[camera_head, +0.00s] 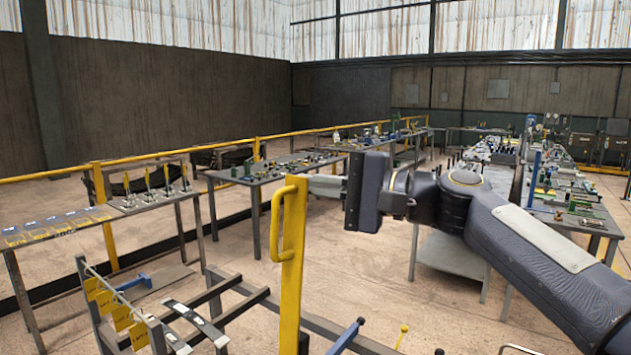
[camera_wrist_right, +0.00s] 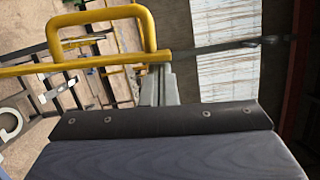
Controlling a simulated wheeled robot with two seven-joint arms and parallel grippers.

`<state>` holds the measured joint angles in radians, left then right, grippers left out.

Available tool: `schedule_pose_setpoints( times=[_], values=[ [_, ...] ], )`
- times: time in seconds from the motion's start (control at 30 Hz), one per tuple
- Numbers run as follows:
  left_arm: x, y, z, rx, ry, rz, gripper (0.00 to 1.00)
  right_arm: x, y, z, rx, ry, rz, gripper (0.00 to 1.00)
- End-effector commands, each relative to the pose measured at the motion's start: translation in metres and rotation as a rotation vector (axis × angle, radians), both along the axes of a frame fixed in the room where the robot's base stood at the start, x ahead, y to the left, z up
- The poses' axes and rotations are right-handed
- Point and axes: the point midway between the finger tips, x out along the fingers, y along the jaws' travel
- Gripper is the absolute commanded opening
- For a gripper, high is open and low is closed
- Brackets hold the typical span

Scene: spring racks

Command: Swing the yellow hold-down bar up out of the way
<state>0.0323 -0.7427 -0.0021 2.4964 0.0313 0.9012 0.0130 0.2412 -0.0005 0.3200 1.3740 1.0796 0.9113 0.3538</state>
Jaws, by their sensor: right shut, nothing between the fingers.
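The yellow hold-down bar (camera_head: 292,285) stands upright in the head view, with a loop handle (camera_head: 276,222) on its left side. In the wrist view the bar (camera_wrist_right: 30,69) runs across the picture and its handle (camera_wrist_right: 149,28) rises above it. My right gripper (camera_head: 312,186) is shut and empty, its fingers pointing left at the right side of the bar's upper end. In the wrist view the fingertips (camera_wrist_right: 159,69) meet the bar's edge; I cannot tell whether they touch it. My left gripper is out of view.
A dark metal rack frame (camera_head: 262,297) with leaf springs (camera_head: 195,318) and yellow tags (camera_head: 122,318) lies at the lower left. A blue-handled lever (camera_head: 346,335) is at the bottom. A yellow railing (camera_head: 208,147) and tables (camera_head: 262,178) stand behind. Open floor shows around the rack.

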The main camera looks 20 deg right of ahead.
Motion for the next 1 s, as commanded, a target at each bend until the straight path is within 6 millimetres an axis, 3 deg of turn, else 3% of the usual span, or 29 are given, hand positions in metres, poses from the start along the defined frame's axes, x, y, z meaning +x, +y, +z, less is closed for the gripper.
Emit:
schedule_pose_setpoints(
  times=[0.27,0.7,1.0],
  values=[
    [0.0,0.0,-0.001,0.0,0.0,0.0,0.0,-0.004,0.006,0.001,-0.01,-0.008,0.002,0.0],
    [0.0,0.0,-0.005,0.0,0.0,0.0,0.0,-0.074,0.096,0.006,-0.165,-0.125,0.004,0.0],
    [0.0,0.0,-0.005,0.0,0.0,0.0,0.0,-0.088,0.112,0.004,-0.196,-0.154,0.0,0.0]
  ],
)
